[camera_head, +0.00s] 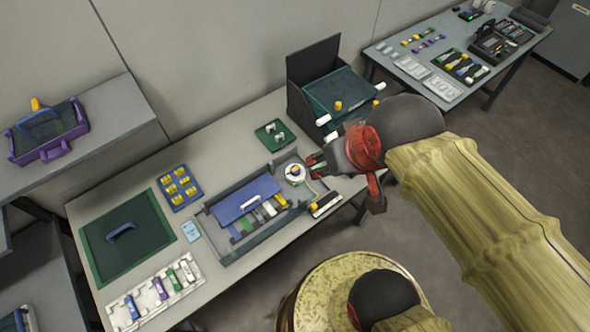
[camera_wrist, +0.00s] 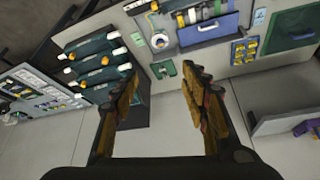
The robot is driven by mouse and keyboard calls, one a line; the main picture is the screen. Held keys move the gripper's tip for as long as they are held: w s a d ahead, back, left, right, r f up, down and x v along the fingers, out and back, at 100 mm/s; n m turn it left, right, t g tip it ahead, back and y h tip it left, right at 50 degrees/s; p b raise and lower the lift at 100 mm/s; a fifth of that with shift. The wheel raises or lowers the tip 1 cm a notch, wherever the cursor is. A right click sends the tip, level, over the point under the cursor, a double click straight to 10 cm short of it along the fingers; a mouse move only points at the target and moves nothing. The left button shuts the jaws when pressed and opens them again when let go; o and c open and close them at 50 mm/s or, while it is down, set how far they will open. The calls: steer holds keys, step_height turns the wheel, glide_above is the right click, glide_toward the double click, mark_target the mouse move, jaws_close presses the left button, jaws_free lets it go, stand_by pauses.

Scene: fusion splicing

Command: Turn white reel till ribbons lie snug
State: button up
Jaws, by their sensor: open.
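The white reel (camera_head: 295,173) sits at the right end of a grey tray on the table, with a small blue and yellow centre. It also shows in the wrist view (camera_wrist: 160,41), beyond my fingers. Thin coloured ribbons (camera_head: 318,192) run from beside the reel toward a small module at the tray's right end; how tightly they lie is too small to tell. My gripper (camera_head: 316,164) is just right of the reel in the head view, apart from it. In the wrist view my gripper (camera_wrist: 166,103) has its fingers wide apart with nothing between them.
A green pad (camera_head: 273,134) lies behind the reel. A dark bin rack (camera_head: 313,66) stands at the table's back right.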

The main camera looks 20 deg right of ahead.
step_height(320, 180, down, 6)
steer(key=w+g, duration=0.2)
steer(key=g, duration=0.1)
steer(key=n+g+p, duration=0.1)
steer(key=g, duration=0.2)
glide_above(295, 169)
step_height(295, 169, down, 21)
steer(key=shift+s+d+r, duration=0.1)
steer(key=shift+w+n, duration=0.2)
steer(key=shift+n, duration=0.1)
step_height(295, 169, down, 8)
steer(key=shift+r+b, duration=0.25)
steer(key=shift+b, duration=0.45)
steer(key=shift+c, duration=0.6)
steer(key=c, duration=1)
